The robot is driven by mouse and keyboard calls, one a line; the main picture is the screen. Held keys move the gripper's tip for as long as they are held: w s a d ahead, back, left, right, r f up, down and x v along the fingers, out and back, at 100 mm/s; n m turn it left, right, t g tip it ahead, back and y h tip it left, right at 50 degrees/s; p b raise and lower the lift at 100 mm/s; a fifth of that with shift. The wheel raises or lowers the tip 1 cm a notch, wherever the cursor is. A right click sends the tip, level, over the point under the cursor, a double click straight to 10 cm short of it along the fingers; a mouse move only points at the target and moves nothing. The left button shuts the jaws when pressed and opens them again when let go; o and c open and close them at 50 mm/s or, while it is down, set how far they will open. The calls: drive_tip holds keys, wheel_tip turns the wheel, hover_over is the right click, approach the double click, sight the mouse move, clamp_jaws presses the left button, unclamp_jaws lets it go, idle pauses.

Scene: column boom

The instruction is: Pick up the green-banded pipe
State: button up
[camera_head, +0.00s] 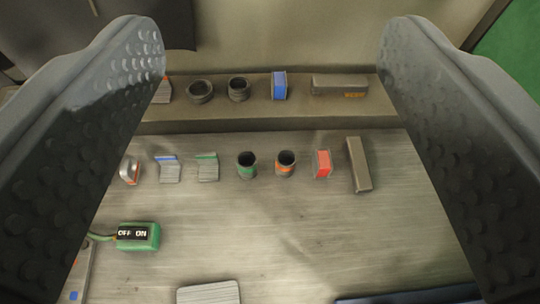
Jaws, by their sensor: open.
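The green-banded pipe (247,166) is a short dark upright cylinder with an open top and a green band. It stands on the grey bench near the middle of the view. An orange-banded pipe (285,164) stands just to its right. A grey bracket-like piece with a green edge (207,167) stands to its left. My gripper (270,45) is open, its two dark studded fingers at the left and right sides of the view. Nothing is between the fingertips, and the pipe is apart from both fingers.
The row also holds a blue-edged piece (168,168), a red block (322,164) and a grey bar (358,164). A raised shelf (260,127) behind bears dark rings, a blue block (279,86) and another bar (340,85). A green switch box (139,236) sits front left. The front middle bench is largely clear.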

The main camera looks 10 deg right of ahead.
drive_tip(key=w+d+f+p, duration=0.1)
drive_tip(key=w+d+f, duration=0.1)
drive_tip(key=w+f, duration=0.7)
drive_tip(key=n+g+y+p, duration=0.2)
drive_tip(key=y+p, duration=0.1)
approach(249, 168)
drive_tip(key=shift+w+a+f+p, duration=0.25)
drive_tip(key=shift+w+p, duration=0.25)
drive_tip(key=shift+p, duration=0.15)
drive_tip(key=x, duration=0.4)
drive_tip(key=shift+w+f, duration=0.2)
drive_tip(key=shift+w, duration=0.05)
drive_tip(key=shift+b+x, duration=0.55)
drive_tip(key=shift+x, duration=2.7)
drive_tip(key=shift+d+r, duration=0.1)
drive_tip(key=shift+r, duration=0.05)
drive_tip(key=c, duration=1.2)
